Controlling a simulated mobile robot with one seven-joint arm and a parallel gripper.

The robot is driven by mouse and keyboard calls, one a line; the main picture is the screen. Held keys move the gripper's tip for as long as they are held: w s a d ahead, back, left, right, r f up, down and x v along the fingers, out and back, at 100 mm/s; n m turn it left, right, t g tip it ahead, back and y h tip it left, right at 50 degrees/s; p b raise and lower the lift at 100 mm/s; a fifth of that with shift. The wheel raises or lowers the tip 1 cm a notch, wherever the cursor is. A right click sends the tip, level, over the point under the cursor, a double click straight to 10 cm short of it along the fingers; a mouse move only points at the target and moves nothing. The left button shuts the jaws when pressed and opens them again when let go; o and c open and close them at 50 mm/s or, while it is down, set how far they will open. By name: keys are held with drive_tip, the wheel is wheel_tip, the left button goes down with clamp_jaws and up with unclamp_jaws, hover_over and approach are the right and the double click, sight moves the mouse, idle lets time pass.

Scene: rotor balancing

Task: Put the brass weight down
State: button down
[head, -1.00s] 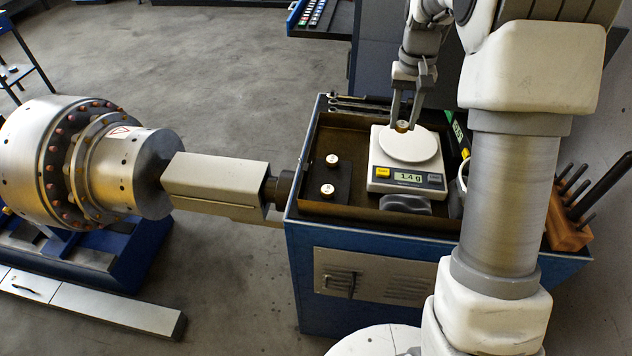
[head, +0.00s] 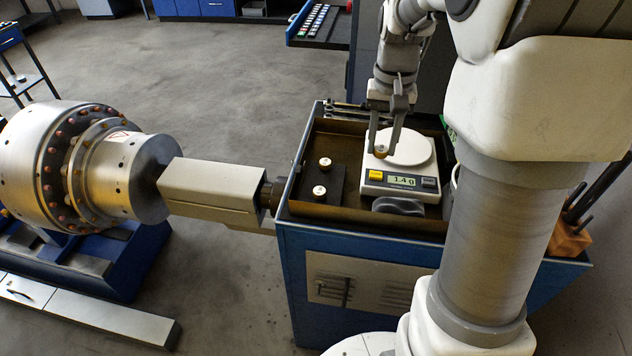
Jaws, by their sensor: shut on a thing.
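My gripper (head: 383,147) is shut on a small brass weight (head: 381,151). It holds the weight over the left part of the white scale (head: 401,184), beside the round pan (head: 408,147). The jaws partly cover the weight, and I cannot tell whether it touches anything. The scale's display is lit and seems to start with 1.4. Two more weights with pale tops, a rear one (head: 325,163) and a front one (head: 319,191), stand on a dark plate (head: 335,187) left of the scale.
The scale and plate sit in a brown tray (head: 302,211) on a blue cabinet (head: 300,262). A dark grey object (head: 398,206) lies in front of the scale. A large steel rotor (head: 90,175) is at left. A wooden tool block (head: 570,238) stands at right, partly behind my arm.

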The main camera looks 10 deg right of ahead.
hover_over(324, 181)
wheel_tip(324, 181, down, 7)
drive_tip(key=shift+f+p, duration=0.1)
drive_tip(key=shift+p, duration=0.25)
drive_tip(key=shift+f, duration=1.9)
drive_tip(key=shift+f, duration=0.15)
drive_tip(key=c, duration=0.5)
unclamp_jaws()
drive_tip(key=shift+c, duration=0.2)
